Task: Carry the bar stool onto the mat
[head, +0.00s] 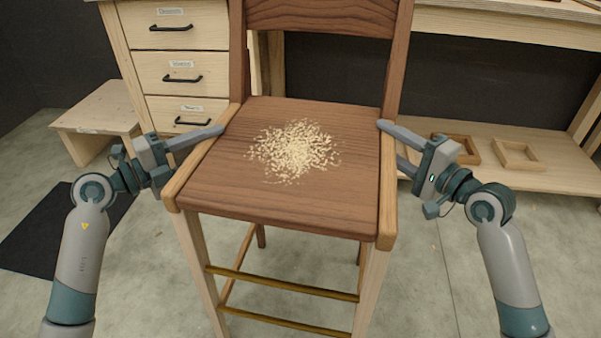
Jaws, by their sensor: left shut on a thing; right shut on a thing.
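The bar stool (225,190) stands upright in front of me in the head view, with a brown wooden seat, a tall back and pale legs joined by brass-coloured rails. A patch of pale shavings lies on its seat. My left gripper (200,138) is shut on the left side of the seat. My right gripper (396,145) is shut on the right side. The inner fingers are partly hidden by the seat frame. A dark mat (40,232) lies on the floor at the left, apart from the stool and partly behind my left arm.
A low wooden step stool (95,112) stands behind the mat at the left. A drawer cabinet (178,60) and a workbench (500,25) are behind the bar stool. Wooden frames (517,154) lie on the bench's lower shelf at the right. Grey floor is clear at the front.

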